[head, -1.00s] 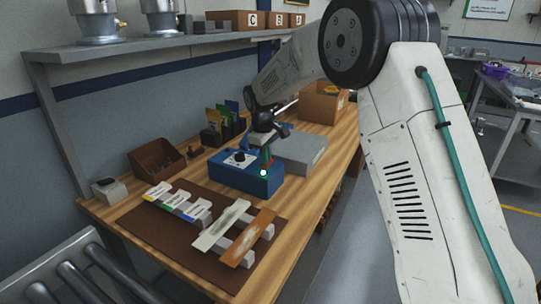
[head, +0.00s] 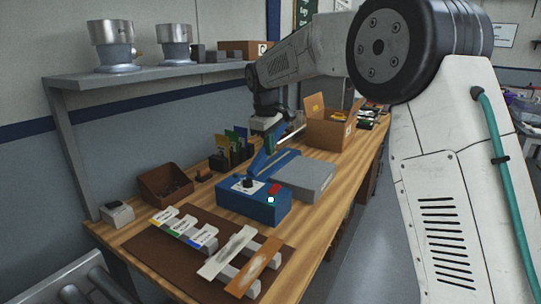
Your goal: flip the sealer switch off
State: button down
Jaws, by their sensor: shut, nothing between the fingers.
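The blue sealer (head: 240,207) stands on the wooden bench in the middle of the head view. Its top carries a black dial (head: 248,182) on a pale plate and a red switch (head: 275,189). A small bright white lamp (head: 271,200) with a green edge shows at its front; it looks lit. Which way the switch is tipped is too small to tell. My gripper (head: 270,147) is shut and empty, above and behind the switch, apart from it. Its fingertips are small and partly blend with the blue sealer arm behind.
A grey box (head: 305,180) sits right of the sealer. An open cardboard box (head: 329,133) is behind it. Labelled strips and two wider bars lie on a brown mat (head: 160,250) in front. A brown bin (head: 166,188) and upright coloured folders stand at left.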

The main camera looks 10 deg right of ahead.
aim_at(277, 187)
jog(key=shift+w, duration=0.1)
jog(key=shift+w+d+r+t+h, duration=0.2)
jog(key=shift+w+d+t+h, duration=0.1)
jog(key=shift+d, duration=0.05)
jog(key=shift+f, duration=0.1)
jog(key=x, duration=1.3)
jog(key=shift+w+d+f, duration=0.1)
jog(key=shift+f, duration=0.3)
